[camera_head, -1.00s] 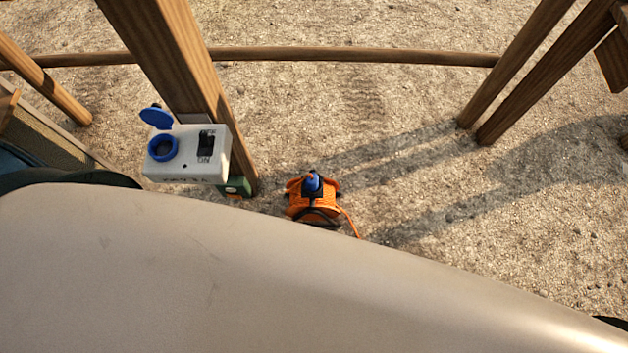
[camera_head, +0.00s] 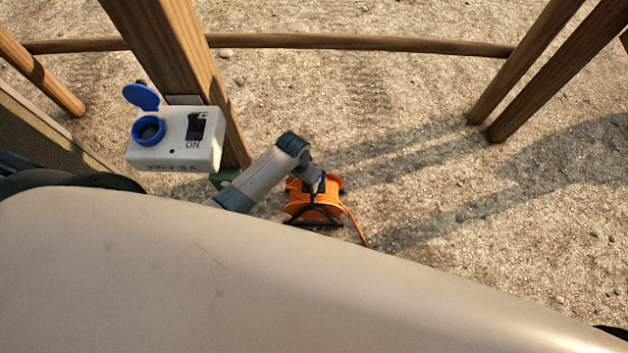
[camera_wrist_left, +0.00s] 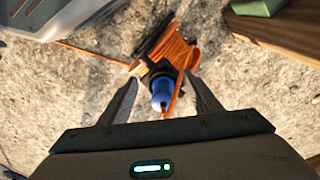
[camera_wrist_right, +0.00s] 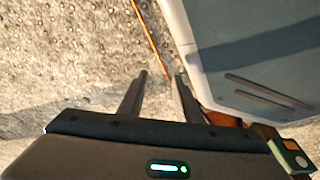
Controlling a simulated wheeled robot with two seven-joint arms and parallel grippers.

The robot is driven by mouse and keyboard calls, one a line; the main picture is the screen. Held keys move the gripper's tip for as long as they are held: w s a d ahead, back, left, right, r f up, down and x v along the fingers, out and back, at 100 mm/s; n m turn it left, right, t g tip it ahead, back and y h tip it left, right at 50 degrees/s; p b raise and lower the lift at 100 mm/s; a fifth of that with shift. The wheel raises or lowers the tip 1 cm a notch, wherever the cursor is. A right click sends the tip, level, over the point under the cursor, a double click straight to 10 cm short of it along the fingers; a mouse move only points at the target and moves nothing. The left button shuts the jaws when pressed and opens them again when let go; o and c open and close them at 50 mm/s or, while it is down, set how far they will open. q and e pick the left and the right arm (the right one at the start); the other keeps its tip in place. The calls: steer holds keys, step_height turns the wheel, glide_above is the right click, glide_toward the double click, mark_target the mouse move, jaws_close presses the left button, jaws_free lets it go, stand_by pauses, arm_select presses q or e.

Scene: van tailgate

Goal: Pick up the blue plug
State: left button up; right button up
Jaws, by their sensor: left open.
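The blue plug (camera_wrist_left: 160,92) sits upright at the orange cable reel (camera_wrist_left: 172,57), with an orange cord beside it. My left gripper (camera_wrist_left: 160,77) is open above the plug, one finger on each side, apart from it. In the head view, my left gripper (camera_head: 316,182) reaches down over the cable reel (camera_head: 312,203) and hides most of the plug. My right gripper (camera_wrist_right: 162,74) is open and empty over the gravel, near a stretch of orange cable (camera_wrist_right: 151,42). It does not show in the head view.
A white socket box (camera_head: 170,150) with an open blue lid (camera_head: 141,96) is on a wooden post (camera_head: 175,55), left of the reel. A large beige panel (camera_head: 250,280) fills the bottom of the head view.

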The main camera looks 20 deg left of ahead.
arm_select(q)
steer(key=w+d+r+m+b, duration=0.1)
steer(key=w+r, duration=0.1)
steer(key=r, duration=0.4)
steer(key=w+d+r+m+b, duration=0.1)
steer(key=w+r+b, duration=0.1)
steer(key=r, duration=0.4)
steer(key=shift+w+d+g+y, duration=0.3)
steer(key=shift+w+g, duration=0.1)
steer(key=shift+w, duration=0.45)
arm_select(e)
steer(key=w, duration=0.1)
steer(key=w+r, duration=0.1)
steer(key=w, duration=0.1)
steer(key=shift+w+a, duration=0.15)
steer(key=shift+a, duration=0.05)
arm_select(q)
steer(key=shift+f, duration=0.1)
step_height(320, 180, down, 12)
steer(key=shift+r+b, duration=0.25)
steer(key=shift+b, duration=0.65)
steer(key=shift+f, duration=0.3)
arm_select(e)
steer(key=shift+t, duration=0.3)
steer(key=r, duration=0.1)
steer(key=w+r, duration=0.1)
steer(key=r, duration=0.2)
steer(key=shift+w+a+r, duration=0.25)
steer(key=shift+w+a, duration=0.1)
